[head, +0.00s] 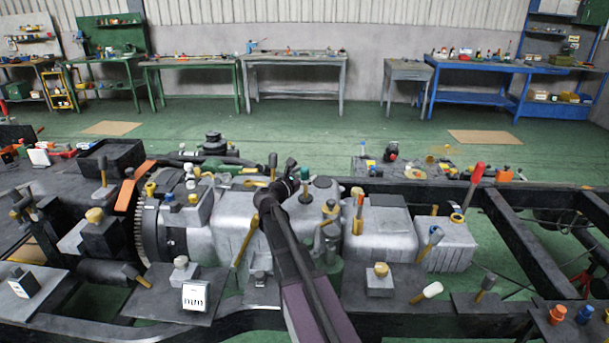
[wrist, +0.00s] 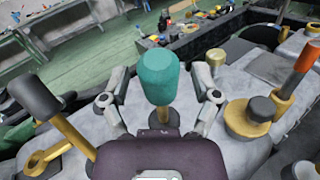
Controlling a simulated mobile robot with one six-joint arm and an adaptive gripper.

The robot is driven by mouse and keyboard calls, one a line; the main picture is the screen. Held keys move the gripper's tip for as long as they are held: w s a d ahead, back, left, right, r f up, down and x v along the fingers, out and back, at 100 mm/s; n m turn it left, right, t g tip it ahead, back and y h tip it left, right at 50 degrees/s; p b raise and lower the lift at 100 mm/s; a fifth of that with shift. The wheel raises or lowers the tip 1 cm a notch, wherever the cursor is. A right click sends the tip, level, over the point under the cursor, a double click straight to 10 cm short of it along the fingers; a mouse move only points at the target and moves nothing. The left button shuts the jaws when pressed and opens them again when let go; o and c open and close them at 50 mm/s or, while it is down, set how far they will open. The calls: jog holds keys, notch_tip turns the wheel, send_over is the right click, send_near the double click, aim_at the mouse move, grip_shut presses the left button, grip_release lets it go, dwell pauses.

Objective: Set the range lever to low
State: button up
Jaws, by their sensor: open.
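A lever with a teal knob (wrist: 161,76) stands between the two fingers of my gripper (wrist: 162,88) in the wrist view. The fingers are apart, one on each side of the knob, with a visible gap on both sides. No readable label shows which lever is the range lever.
A black-knobbed lever with a yellow stem (wrist: 66,132) stands to the left in the wrist view. An orange-topped lever (wrist: 300,68) stands to the right, beside a yellow and grey fitting (wrist: 250,115). A red-handled lever (head: 474,185) stands farther right. Dark chassis rails surround the housing.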

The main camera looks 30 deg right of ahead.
grip_shut()
